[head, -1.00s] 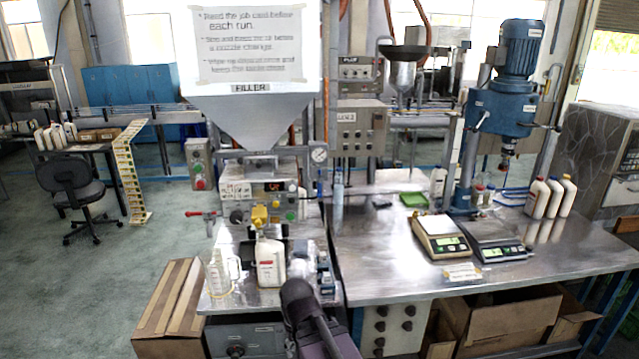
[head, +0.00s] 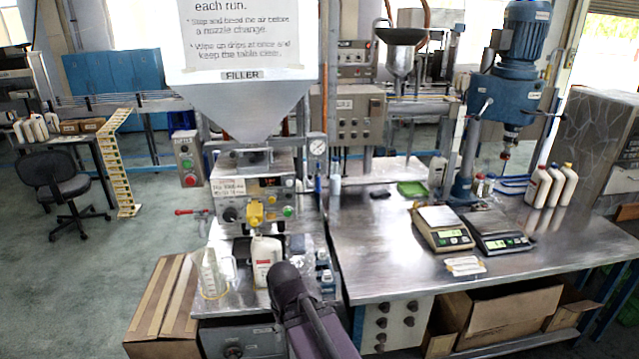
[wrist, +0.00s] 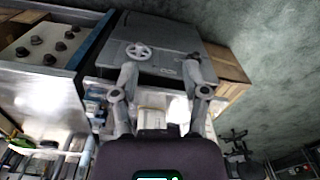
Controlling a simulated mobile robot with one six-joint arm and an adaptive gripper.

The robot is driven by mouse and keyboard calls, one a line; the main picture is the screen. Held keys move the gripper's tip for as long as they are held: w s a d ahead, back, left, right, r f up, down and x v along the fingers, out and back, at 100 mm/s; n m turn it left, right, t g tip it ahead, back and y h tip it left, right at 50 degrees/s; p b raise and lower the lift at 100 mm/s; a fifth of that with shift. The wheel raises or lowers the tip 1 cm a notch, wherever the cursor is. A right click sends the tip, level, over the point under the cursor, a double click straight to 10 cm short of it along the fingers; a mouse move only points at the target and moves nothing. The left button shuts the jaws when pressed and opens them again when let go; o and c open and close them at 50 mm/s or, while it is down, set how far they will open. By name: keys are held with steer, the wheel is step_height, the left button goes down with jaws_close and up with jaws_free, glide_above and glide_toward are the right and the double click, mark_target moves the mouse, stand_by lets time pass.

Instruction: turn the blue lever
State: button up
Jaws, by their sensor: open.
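A small upright blue piece (head: 317,184), which may be the blue lever, shows below the round gauge on the right side of the filler; it is too small to be sure. My gripper (wrist: 160,72) is open, its two grey fingers spread wide with nothing held. In the head view my dark arm reaches up over the filler's front table and hides the fingers. It ends below and left of the blue piece, clear of it in the picture. No blue lever can be made out in the wrist view.
A white bottle (head: 264,260) and a clear jug (head: 213,272) stand by my arm on the filler table. Small blue-capped bottles (head: 326,282) stand at its right. A red handle (head: 191,212) sticks out left of the filler (head: 254,190). The steel table (head: 385,255) is mostly clear in front.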

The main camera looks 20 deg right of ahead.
steer(key=w+r+n+t+y, duration=0.25)
steer(key=w+t+y, duration=0.25)
steer(key=w, duration=0.7)
steer(key=m+t+h+b, duration=0.2)
steer(key=m+t+h, duration=0.35)
steer(key=t, duration=0.75)
glide_toward(319, 184)
steer(key=s+n+h, duration=0.1)
steer(key=s+n, duration=0.1)
steer(key=s, duration=0.1)
steer(key=shift+w+a, duration=0.1)
steer(key=shift+a, duration=0.2)
steer(key=shift+w, duration=0.1)
steer(key=w, duration=0.9)
steer(key=w+d, duration=0.1)
steer(key=w, duration=0.3)
steer(key=shift+w, duration=0.3)
